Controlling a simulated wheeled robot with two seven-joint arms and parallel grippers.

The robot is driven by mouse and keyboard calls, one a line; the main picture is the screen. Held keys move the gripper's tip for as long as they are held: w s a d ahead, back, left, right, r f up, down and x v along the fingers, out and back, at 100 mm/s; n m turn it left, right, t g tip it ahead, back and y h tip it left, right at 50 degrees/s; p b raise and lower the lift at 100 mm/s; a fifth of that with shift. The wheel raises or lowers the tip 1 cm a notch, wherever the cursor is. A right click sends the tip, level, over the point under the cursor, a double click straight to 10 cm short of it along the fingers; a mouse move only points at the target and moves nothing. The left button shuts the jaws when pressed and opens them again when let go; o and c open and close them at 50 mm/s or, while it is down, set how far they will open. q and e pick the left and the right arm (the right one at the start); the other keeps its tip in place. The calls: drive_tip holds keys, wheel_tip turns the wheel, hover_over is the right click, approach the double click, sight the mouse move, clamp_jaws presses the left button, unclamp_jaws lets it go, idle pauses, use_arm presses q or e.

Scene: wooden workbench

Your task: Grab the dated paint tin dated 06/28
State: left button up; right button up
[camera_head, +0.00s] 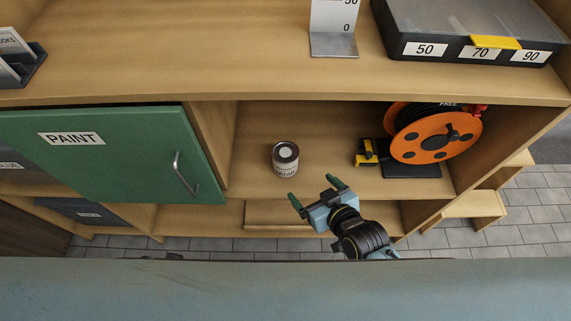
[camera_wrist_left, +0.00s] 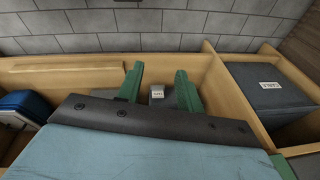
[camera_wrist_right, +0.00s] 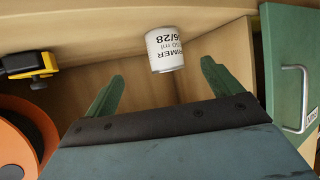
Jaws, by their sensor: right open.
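The paint tin (camera_head: 286,166) stands upright on the shelf of the open middle compartment. It is a small pale tin with a dark rim. In the right wrist view the tin (camera_wrist_right: 166,50) appears upside down, and its label reads PRIMER and 06/28. My right gripper (camera_head: 314,190) is open and empty, in front of the tin and to its right, with a gap between. In the right wrist view the tin lies beyond the green fingertips, between them. My left gripper (camera_wrist_left: 158,82) shows only in its own wrist view, open, with nothing seen held between its fingers.
An orange cable reel (camera_head: 432,135) and a yellow-black tool (camera_head: 366,153) stand right of the tin. The bench top overhangs the shelf. Grey labelled bins (camera_wrist_left: 265,95) show in the left wrist view.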

sight(291, 163)
drive_tip(key=shift+t+y, duration=0.4)
drive_tip(key=shift+t, duration=0.1)
drive_tip(key=w+a+b, duration=0.1)
drive_tip(key=w, duration=0.1)
drive_tip(key=w+a+b, duration=0.1)
drive_tip(key=w+a, duration=0.1)
drive_tip(key=w+a+b, duration=0.1)
drive_tip(key=w, duration=0.1)
drive_tip(key=shift+w+a+f, duration=0.2)
drive_tip(key=shift+w+a, duration=0.1)
drive_tip(key=shift+a, duration=0.05)
drive_tip(key=shift+b+x, duration=0.45)
drive_tip(key=shift+x, duration=0.3)
drive_tip(key=b+x, duration=0.1)
drive_tip(key=x, duration=0.2)
drive_tip(key=b+x, duration=0.1)
drive_tip(key=shift+w+d+b, duration=0.1)
drive_tip(key=shift+w+b, duration=0.2)
drive_tip(key=shift+w, duration=0.1)
use_arm(q)
drive_tip(key=w+d+r, duration=0.1)
drive_tip(key=d+r, duration=0.2)
drive_tip(key=r, duration=0.4)
drive_tip(key=w+d+r+t+h, duration=0.1)
drive_tip(key=d+r, duration=0.2)
drive_tip(key=r, duration=0.5)
drive_tip(key=shift+d, duration=0.2)
drive_tip(key=shift+w+r, duration=0.1)
